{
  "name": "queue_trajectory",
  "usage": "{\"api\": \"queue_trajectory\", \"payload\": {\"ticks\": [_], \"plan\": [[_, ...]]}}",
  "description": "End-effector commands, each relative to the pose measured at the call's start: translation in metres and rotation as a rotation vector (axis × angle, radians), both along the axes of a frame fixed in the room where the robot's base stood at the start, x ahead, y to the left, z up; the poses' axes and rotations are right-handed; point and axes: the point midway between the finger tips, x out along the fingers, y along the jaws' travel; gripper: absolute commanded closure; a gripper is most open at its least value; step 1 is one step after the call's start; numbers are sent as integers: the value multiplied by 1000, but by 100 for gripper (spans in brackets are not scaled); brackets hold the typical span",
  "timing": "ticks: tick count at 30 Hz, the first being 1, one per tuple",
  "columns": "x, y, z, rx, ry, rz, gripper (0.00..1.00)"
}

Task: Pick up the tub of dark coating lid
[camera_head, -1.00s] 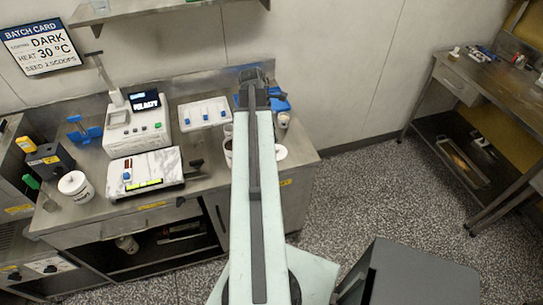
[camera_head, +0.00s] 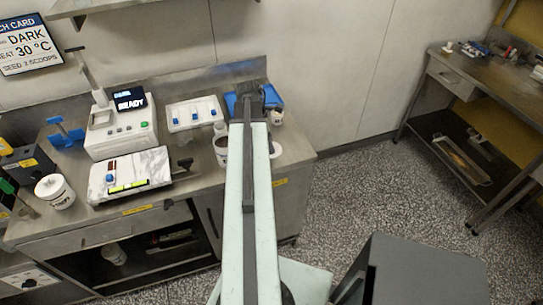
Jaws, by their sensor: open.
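A white tub with dark brown contents (camera_head: 221,146) stands on the steel bench, just left of my arm and partly hidden by it. A flat white round piece, which looks like its lid (camera_head: 276,149), lies on the bench just right of my arm; my arm covers its left part. My gripper (camera_head: 250,88) is at the far end of the outstretched arm, over the back of the bench, beyond the tub and the lid. It is open; its fingertips are hard to make out against the blue tray, and I see nothing held.
A closed white tub (camera_head: 55,191) stands at the bench's left. A white machine (camera_head: 120,130), a marble-topped unit (camera_head: 130,178) and a white tray (camera_head: 195,113) fill the middle. A blue tray (camera_head: 268,97) and small cup (camera_head: 277,115) are at the back. Open floor lies right.

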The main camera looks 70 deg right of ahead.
Motion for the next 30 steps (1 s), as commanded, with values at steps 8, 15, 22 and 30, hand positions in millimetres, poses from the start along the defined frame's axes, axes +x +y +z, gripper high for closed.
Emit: {"api": "queue_trajectory", "payload": {"ticks": [8,15,22,30], "plan": [[-2,-1,-4,0,0,-1,60],[-2,-1,-4,0,0,-1,100],[-2,-1,-4,0,0,-2,100],[-2,-1,20,0,0,-2,100]]}}
